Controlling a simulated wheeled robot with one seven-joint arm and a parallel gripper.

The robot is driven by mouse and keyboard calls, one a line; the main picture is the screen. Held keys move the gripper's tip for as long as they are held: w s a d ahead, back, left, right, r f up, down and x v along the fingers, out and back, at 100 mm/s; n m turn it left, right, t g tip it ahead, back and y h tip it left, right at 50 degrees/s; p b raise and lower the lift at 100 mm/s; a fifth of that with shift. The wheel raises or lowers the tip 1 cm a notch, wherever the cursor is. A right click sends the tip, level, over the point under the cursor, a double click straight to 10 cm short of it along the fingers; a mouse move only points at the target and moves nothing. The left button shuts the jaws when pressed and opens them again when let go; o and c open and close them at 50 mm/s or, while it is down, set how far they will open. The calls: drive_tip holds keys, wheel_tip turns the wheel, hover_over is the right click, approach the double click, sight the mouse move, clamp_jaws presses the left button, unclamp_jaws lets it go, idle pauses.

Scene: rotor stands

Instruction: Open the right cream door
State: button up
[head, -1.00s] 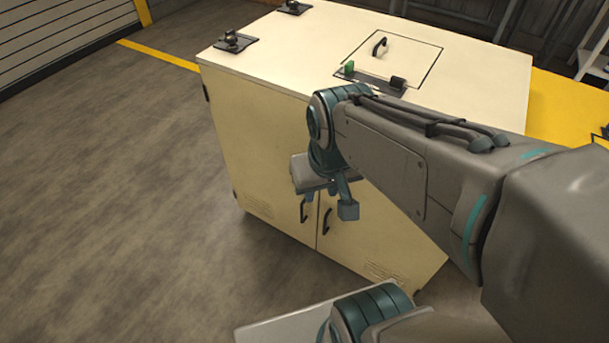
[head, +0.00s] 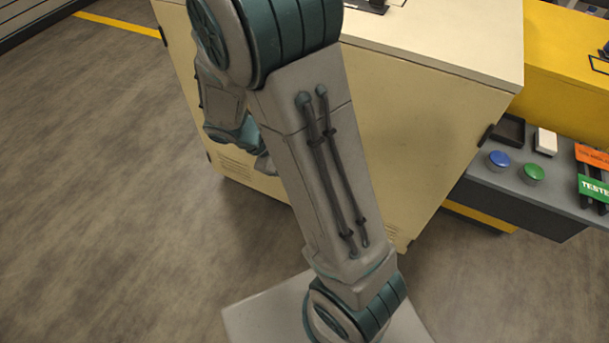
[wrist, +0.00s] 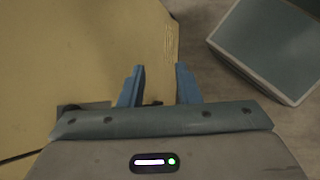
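The right cream door (head: 425,125) is the front face of the cream cabinet to the right of my arm in the head view. It looks closed. My arm hides the middle of the cabinet front, including the handles and the seam between the doors. My gripper (head: 262,160) is low in front of the cabinet, partly behind my arm. In the wrist view, my gripper (wrist: 160,70) has two blue fingers standing apart over a cream panel (wrist: 90,50). A small dark piece (wrist: 152,102) shows between the finger bases; I cannot tell whether it is a door handle.
A grey bench (head: 540,190) with blue and green buttons stands at the right, beside a yellow surface (head: 570,90). The wooden floor (head: 100,200) at the left is clear.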

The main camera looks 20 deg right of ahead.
drive_tip(key=w+a+f+n+t+h+b, duration=0.1)
drive_tip(key=w+f+n+t+h+b, duration=0.3)
drive_tip(key=f, duration=0.7)
drive_tip(key=w+f+n+t+h+b, duration=0.1)
drive_tip(key=w+f+n+t+b, duration=0.2)
drive_tip(key=f+n+b, duration=0.55)
drive_tip(key=w+a+f+n+t+h+b, duration=0.1)
drive_tip(key=w+f+n+t+h+b, duration=0.2)
drive_tip(key=f, duration=1)
drive_tip(key=shift+n+t, duration=0.25)
drive_tip(key=shift+t, duration=0.15)
drive_tip(key=x, duration=0.4)
drive_tip(key=b+x, duration=0.1)
drive_tip(key=x, duration=0.4)
drive_tip(key=w+b+x, duration=0.1)
drive_tip(key=x, duration=0.4)
drive_tip(key=shift+w+a+r, duration=0.1)
drive_tip(key=shift+a+r, duration=0.05)
clamp_jaws()
